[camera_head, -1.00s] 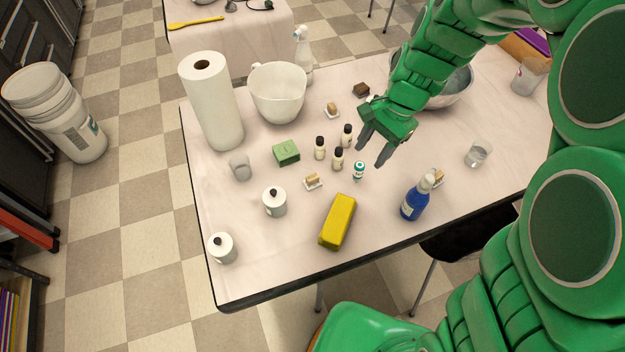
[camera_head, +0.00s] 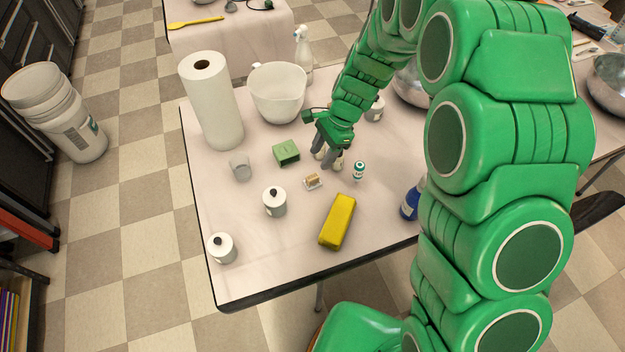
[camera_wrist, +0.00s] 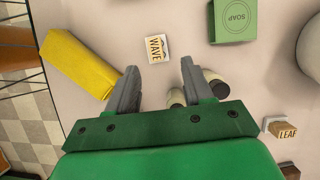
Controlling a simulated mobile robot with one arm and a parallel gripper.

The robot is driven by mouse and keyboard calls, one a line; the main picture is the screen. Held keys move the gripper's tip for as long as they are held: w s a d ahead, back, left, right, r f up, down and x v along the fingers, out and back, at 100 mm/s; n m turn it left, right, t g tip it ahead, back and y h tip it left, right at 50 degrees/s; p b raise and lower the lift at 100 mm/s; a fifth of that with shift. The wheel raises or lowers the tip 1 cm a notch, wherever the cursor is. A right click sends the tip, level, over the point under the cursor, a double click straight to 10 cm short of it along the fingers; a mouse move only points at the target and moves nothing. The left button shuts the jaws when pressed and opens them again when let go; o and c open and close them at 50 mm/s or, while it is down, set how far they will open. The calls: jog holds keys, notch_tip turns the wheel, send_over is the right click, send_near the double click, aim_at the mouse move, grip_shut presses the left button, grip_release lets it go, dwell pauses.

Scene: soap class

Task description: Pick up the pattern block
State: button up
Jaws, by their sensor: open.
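A small wooden pattern block marked WAVE (camera_wrist: 157,48) lies in the wrist view just beyond my fingertips, roughly centred between them. In the head view this pale block (camera_head: 312,181) sits on the table in front of my gripper (camera_head: 327,158). My gripper also shows in the wrist view (camera_wrist: 159,68); its jaws are open, with nothing between the tips. A second block, marked LEAF (camera_wrist: 284,129), lies at the right of the wrist view.
Small bottles (camera_wrist: 215,84) stand close by my right finger. A green soap box (camera_head: 286,153), a yellow block (camera_head: 338,221), a teal-capped vial (camera_head: 359,170), white jars (camera_head: 275,202) and a paper roll (camera_head: 211,105) surround the spot.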

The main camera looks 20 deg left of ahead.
aim_at(313, 176)
jog(key=shift+s+d+x, duration=0.1)
jog(key=shift+d+x, duration=0.05)
jog(key=shift+x, duration=1.65)
jog(key=shift+s+d+x, duration=0.1)
jog(key=shift+d+x, duration=0.05)
jog(key=shift+x, duration=1.6)
jog(key=shift+c, duration=0.5)
grip_shut()
